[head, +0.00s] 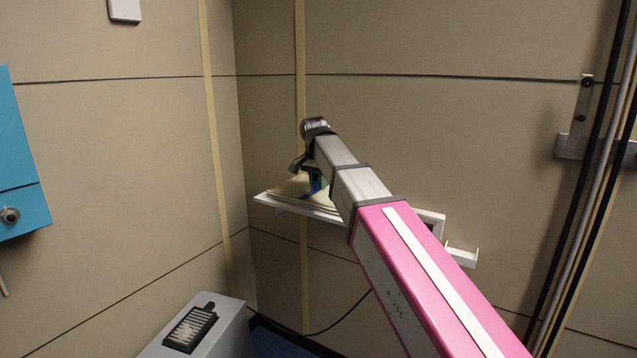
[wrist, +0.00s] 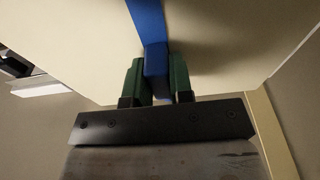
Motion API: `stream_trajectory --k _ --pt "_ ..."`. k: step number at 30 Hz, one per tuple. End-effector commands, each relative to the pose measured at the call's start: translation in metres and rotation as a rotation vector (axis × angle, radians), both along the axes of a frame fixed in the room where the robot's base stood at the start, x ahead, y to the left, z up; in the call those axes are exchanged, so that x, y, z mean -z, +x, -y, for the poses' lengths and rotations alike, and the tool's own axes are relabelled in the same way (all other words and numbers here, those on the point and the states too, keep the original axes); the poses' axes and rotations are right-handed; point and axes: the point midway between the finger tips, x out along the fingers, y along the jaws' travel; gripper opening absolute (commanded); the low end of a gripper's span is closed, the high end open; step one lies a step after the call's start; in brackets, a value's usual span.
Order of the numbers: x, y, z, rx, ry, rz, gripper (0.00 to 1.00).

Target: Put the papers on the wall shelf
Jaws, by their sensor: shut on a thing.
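The papers (head: 290,188) are a flat cream stack with a blue strap. In the head view they are at the white wall shelf (head: 268,202) near the corner, lying on it or just above it; I cannot tell which. My gripper (head: 316,182) is over them, partly hidden by my arm. In the wrist view, the green fingers of my gripper (wrist: 157,78) are shut on the blue strap (wrist: 149,25), with the cream papers (wrist: 70,40) spreading to both sides. My arm hides the right part of the shelf in the head view.
A white bracket (head: 461,257) sticks out of the wall right of my arm. A grey box (head: 225,325) with a black device (head: 192,328) stands below. A blue cabinet (head: 20,160) hangs at the left. Pipes (head: 590,180) run up the right side. The wall above the shelf is clear.

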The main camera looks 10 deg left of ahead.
Motion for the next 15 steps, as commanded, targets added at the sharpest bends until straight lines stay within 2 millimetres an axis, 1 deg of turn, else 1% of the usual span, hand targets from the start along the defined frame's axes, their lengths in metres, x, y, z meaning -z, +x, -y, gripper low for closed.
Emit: stream_trajectory --k 7,8,9,10,15 --pt "0.0027 0.0000 -0.0001 0.000 0.000 0.000 0.00" --pt "0.0024 0.0001 -0.0001 0.000 0.000 0.000 0.31" --pt "0.0023 0.0001 -0.0001 0.000 0.000 0.000 0.44" --pt "0.0023 0.0002 -0.0001 0.000 0.000 0.000 0.47" --pt "0.0023 0.0001 -0.0001 0.000 0.000 0.000 0.47"
